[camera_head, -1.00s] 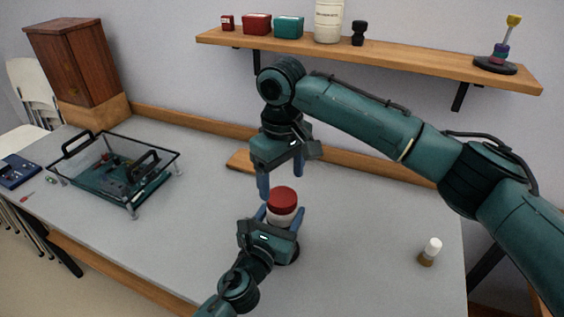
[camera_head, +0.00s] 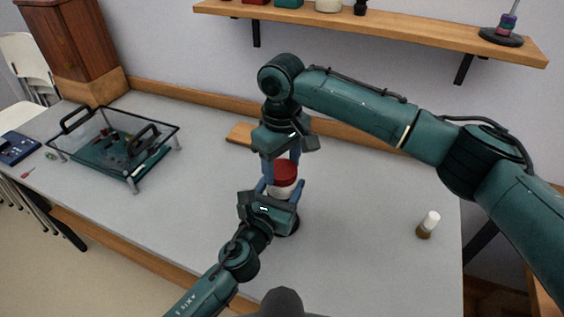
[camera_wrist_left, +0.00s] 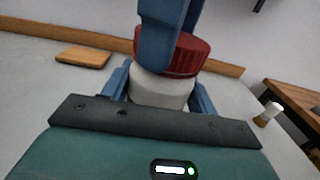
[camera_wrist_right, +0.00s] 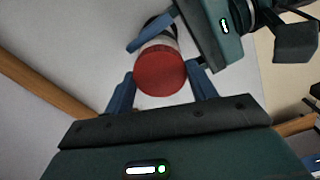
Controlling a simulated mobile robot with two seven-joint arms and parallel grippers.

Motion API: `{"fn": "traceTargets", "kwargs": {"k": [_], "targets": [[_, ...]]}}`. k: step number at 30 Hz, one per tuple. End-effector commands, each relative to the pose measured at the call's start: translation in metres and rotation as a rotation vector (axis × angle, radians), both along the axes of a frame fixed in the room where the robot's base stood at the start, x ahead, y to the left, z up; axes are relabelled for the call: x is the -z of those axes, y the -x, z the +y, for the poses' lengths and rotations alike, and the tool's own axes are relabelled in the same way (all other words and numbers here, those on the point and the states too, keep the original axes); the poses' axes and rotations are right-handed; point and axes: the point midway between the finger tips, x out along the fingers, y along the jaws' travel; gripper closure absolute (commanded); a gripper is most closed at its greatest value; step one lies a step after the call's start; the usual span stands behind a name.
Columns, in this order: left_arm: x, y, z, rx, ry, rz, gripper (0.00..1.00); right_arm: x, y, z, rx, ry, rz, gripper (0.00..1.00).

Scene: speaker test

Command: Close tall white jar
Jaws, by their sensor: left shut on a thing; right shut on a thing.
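The white jar (camera_head: 277,192) stands upright on the table with a red lid (camera_head: 285,170) on its top. My left gripper (camera_head: 281,189) is shut around the jar's white body from the front; the left wrist view shows the body (camera_wrist_left: 160,90) between its fingers. My right gripper (camera_head: 281,167) comes from above with fingers pointing down, shut on the red lid. The right wrist view shows the lid's round top (camera_wrist_right: 160,71) between its fingers. Whether the lid sits fully down on the jar I cannot tell.
A dark round base (camera_head: 290,226) is partly hidden behind the left gripper. A clear-sided box (camera_head: 130,190) with black handles is at the left. A wooden board (camera_head: 239,134) lies behind. A shelf (camera_head: 380,23) hangs above.

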Motion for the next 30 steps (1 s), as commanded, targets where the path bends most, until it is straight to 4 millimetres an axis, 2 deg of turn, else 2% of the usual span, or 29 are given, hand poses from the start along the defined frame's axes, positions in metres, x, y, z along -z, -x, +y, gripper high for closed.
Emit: {"fn": "traceTargets", "kwargs": {"k": [1, 7, 10, 14, 18, 19, 27, 30], "targets": [[0.0014, 0.0004, 0.0002, 0.0, -0.001, 0.003, 1.0, -0.0001, -0.0002, -0.0002, 0.0, 0.001, -0.001, 0.55], [0.0014, 0.0004, 0.0002, 0.0, -0.002, 0.002, 1.0, -0.0002, -0.0002, -0.0002, 0.001, 0.001, -0.001, 0.72], [0.0015, 0.0004, 0.0002, 0.0, -0.002, 0.002, 1.0, 0.0, -0.0001, 0.0, 0.025, 0.0, 0.0, 0.72], [0.0014, 0.0004, 0.0002, 0.0, -0.002, 0.002, 1.0, 0.0001, -0.0001, 0.0002, 0.16, -0.001, 0.0, 0.72], [0.0014, 0.0004, 0.0002, 0.0, -0.002, 0.002, 1.0, -0.0002, -0.0004, 0.0, 0.152, 0.0, -0.001, 0.72], [0.0014, 0.0004, 0.0002, 0.0, -0.002, 0.002, 1.0, -0.0002, -0.0004, 0.0, 0.151, 0.0, -0.001, 0.43], [0.0014, 0.0004, 0.0002, 0.0, -0.001, 0.003, 1.0, -0.0002, -0.0003, 0.0, 0.15, 0.0, -0.001, 0.2], [0.0014, 0.0004, 0.0002, 0.0, -0.001, 0.003, 1.0, -0.0002, -0.0002, 0.0001, 0.15, 0.0, -0.001, 0.2]]}}
